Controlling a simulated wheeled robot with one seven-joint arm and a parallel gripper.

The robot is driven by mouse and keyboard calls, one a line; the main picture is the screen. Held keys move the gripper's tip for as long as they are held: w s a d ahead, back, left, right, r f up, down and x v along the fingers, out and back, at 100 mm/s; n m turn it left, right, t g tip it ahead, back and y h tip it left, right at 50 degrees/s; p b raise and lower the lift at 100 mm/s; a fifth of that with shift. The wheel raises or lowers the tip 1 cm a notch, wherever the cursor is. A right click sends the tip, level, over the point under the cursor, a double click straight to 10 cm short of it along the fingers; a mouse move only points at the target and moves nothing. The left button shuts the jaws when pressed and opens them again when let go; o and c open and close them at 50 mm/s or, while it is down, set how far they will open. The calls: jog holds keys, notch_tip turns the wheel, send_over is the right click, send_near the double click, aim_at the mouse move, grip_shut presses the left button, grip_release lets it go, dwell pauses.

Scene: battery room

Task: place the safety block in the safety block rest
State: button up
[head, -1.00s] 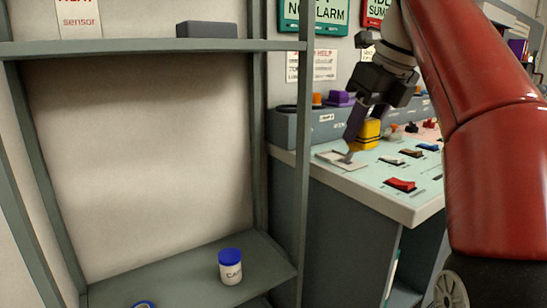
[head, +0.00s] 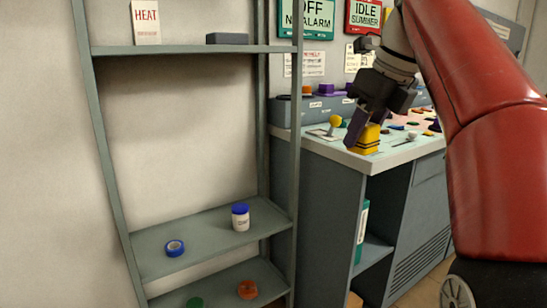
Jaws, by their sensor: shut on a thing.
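My gripper (head: 363,133) is shut on a yellow block with dark markings (head: 367,142), which I take to be the safety block. The block is in front of, or just above, the near edge of the pale panel top (head: 385,150); I cannot tell whether it touches it. A purple-sided finger hides part of the block's left side. I cannot pick out the safety block rest with certainty.
A yellow-knobbed lever (head: 335,121) stands on the panel, left of my gripper. The grey shelf rack (head: 190,232) at left holds a white jar with blue lid (head: 241,218), a blue tape roll (head: 175,248) and a dark grey block (head: 227,38). My red arm covers the right side.

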jog(key=shift+w+f, duration=0.2)
jog(key=shift+f, duration=0.3)
jog(key=w+f+n+g+h, duration=0.1)
jog(key=w+f+n+g, duration=0.15)
jog(key=f+n, duration=1.15)
jog(key=w+f+n+g+h, duration=0.1)
jog(key=w+f+n+g, duration=0.3)
jog(key=f, duration=1.7)
jog(key=f+n+g+h, duration=0.1)
jog(key=f+n+g, duration=0.1)
jog(key=f+n, duration=1.25)
jog(key=s+f+m, duration=0.4)
jog(key=s+f, duration=0.1)
jog(key=f, duration=0.3)
jog(key=shift+d+f, duration=0.15)
jog(key=shift+f, duration=0.2)
